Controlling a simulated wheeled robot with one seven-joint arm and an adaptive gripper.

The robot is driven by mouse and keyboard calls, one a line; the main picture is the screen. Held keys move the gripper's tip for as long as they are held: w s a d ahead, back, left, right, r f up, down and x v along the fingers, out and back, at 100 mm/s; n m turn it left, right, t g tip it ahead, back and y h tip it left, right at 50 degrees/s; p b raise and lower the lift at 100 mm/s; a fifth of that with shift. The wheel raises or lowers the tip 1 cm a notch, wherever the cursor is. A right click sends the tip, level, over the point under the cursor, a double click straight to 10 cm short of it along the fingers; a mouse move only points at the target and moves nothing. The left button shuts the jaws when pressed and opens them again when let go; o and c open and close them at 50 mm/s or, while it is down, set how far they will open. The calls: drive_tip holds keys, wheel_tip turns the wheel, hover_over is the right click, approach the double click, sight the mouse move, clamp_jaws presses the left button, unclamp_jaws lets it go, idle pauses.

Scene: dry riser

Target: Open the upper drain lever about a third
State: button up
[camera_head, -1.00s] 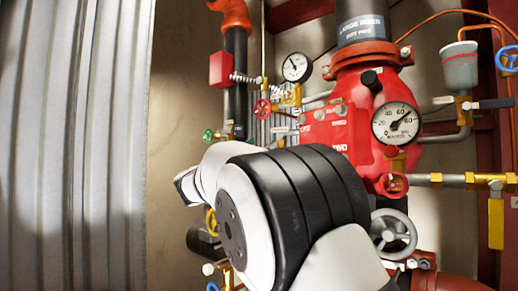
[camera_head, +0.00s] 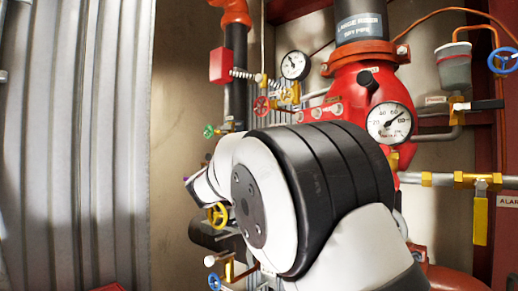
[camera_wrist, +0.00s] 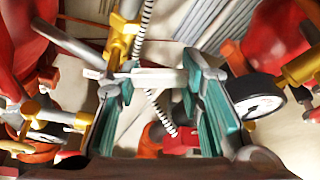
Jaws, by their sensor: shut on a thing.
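In the wrist view, my gripper (camera_wrist: 155,82) has its two teal fingers closed in on a grey lever (camera_wrist: 150,76) that lies crosswise between the fingertips. The lever joins a brass valve body (camera_wrist: 122,35) just beyond the fingers. In the head view, my gripper and this lever are hidden behind my arm.
The red riser valve with its large gauge (camera_head: 390,122) stands close right of my arm. Corrugated metal (camera_head: 75,150) fills the left.

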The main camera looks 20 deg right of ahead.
drive_tip(key=o, duration=1.2)
drive_tip(key=shift+a, duration=0.1)
drive_tip(key=v, duration=1.2)
drive_tip(key=shift+f, duration=0.1)
